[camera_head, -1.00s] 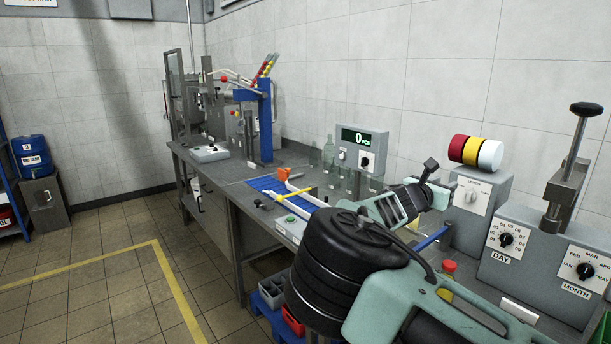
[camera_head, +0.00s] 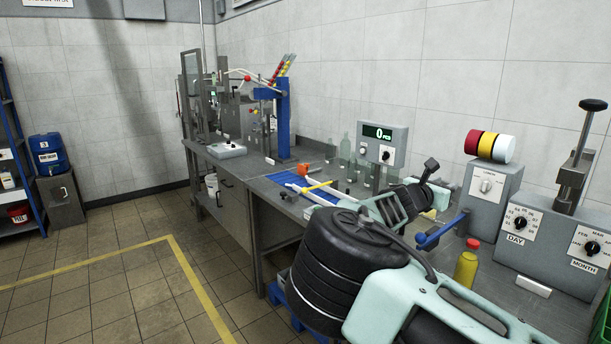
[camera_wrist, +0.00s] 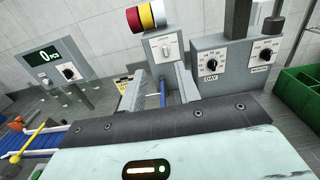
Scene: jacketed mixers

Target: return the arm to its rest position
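My arm (camera_head: 345,260) is bent over the near end of the bench in the head view. Its wrist reaches away towards the back wall, and my gripper's fingers are hard to make out there. In the wrist view my gripper (camera_wrist: 160,90) shows as two grey fingers with a gap between them, so it is open. I see nothing held between them. Behind the gap are the bench machines and a blue part.
The bench (camera_head: 232,168) runs along the wall. Near my arm are a counter display (camera_head: 383,145), a dial box with coloured discs (camera_head: 488,190), a DAY/MONTH machine (camera_head: 555,240) and a yellow bottle (camera_head: 466,268). Glass bottles (camera_head: 346,150) stand behind. Floor at left (camera_head: 100,260) is clear.

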